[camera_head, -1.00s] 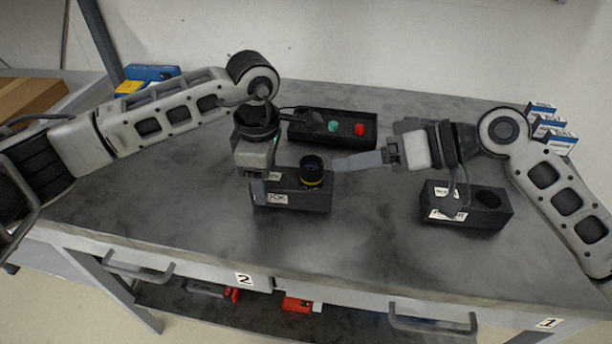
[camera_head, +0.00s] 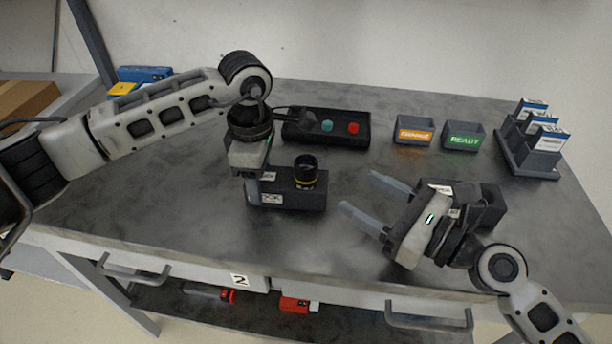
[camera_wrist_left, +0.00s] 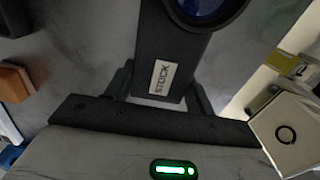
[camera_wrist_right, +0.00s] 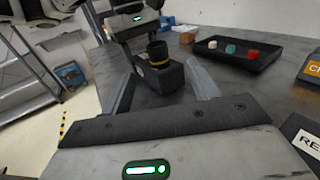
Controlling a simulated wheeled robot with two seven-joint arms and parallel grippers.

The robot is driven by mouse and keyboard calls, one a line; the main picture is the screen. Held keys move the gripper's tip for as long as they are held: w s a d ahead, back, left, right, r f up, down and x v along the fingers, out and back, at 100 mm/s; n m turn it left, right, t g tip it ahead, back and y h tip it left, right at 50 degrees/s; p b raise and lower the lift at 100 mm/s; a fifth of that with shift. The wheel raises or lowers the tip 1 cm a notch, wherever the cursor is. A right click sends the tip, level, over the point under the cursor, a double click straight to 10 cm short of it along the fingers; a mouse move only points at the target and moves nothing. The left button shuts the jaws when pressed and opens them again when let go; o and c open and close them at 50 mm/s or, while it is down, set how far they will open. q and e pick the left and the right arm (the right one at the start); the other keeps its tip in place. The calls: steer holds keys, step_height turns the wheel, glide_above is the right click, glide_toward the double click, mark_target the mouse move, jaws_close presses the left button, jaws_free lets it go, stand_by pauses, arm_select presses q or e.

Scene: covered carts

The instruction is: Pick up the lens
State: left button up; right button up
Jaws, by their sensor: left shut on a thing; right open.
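The lens (camera_head: 306,171) is a short black cylinder with a yellow ring, upright in the black stock block (camera_head: 300,198) near the table's middle. In the left wrist view the lens (camera_wrist_left: 203,8) shows its dark blue glass at the top edge. My left gripper (camera_head: 256,188) is shut on the left end of the stock block, which bears a STOCK label (camera_wrist_left: 163,78). My right gripper (camera_head: 360,197) is open and empty, to the right of the lens, its fingers pointing towards it. In the right wrist view the lens (camera_wrist_right: 158,54) stands between and beyond the open fingers (camera_wrist_right: 165,90).
A second black block (camera_head: 490,205) is partly hidden behind my right gripper. A black tray (camera_head: 345,140) with a teal and a red piece lies behind the stock block. An orange-labelled bin (camera_head: 414,137), a READY bin (camera_head: 463,139) and a rack of boxes (camera_head: 530,155) stand back right.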

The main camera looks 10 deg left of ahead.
mark_target(316, 171)
steer(key=shift+w+a+m, duration=0.2)
steer(key=shift+a+m, duration=0.1)
steer(key=x, duration=0.6)
steer(key=shift+s+x, duration=0.1)
steer(key=shift+x, duration=1.2)
steer(key=shift+s+x, duration=0.15)
steer(key=shift+x, duration=1.15)
steer(key=shift+a+f, duration=0.1)
steer(key=c, duration=1.1)
